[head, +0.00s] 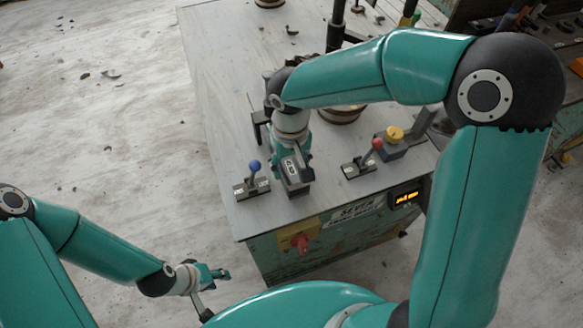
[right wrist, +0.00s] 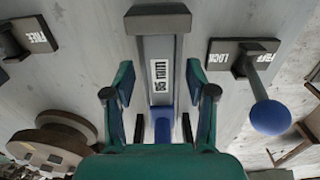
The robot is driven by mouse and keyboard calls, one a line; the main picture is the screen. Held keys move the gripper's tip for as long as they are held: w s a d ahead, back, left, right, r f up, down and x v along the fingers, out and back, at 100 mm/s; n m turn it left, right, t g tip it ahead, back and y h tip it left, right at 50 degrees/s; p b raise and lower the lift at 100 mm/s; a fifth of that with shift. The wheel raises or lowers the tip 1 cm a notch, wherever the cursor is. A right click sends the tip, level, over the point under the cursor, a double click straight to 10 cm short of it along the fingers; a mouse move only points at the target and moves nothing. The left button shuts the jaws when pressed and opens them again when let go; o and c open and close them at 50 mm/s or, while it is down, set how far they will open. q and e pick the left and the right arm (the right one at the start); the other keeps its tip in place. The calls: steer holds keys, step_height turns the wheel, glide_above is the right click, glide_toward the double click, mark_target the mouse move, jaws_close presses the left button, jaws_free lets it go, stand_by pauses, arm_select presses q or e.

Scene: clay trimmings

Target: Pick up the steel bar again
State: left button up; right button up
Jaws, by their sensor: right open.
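A grey bar-like piece with a white printed label (right wrist: 161,75) lies in the middle of the right wrist view, with a darker crosspiece at its far end and blue at its near end. I take it for the steel bar; it also shows near the table's front edge in the head view (head: 293,175). My right gripper (right wrist: 159,96) is open, one finger on each side of the piece, with visible gaps. In the head view my right gripper (head: 292,152) is just behind it and partly hides it. My left gripper (head: 217,276) hangs off the table, its finger opening unclear.
A blue-knobbed lever (head: 253,180) stands left of the bar, and a red-knobbed lever (head: 363,160) stands to the right. A yellow-topped block (head: 393,138) is beyond the red lever. A round brown piece (right wrist: 49,146) is near the right gripper. The table's left part is mostly clear.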

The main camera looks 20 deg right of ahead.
jaws_close()
stand_by(0.3)
steer(key=shift+r, duration=0.15)
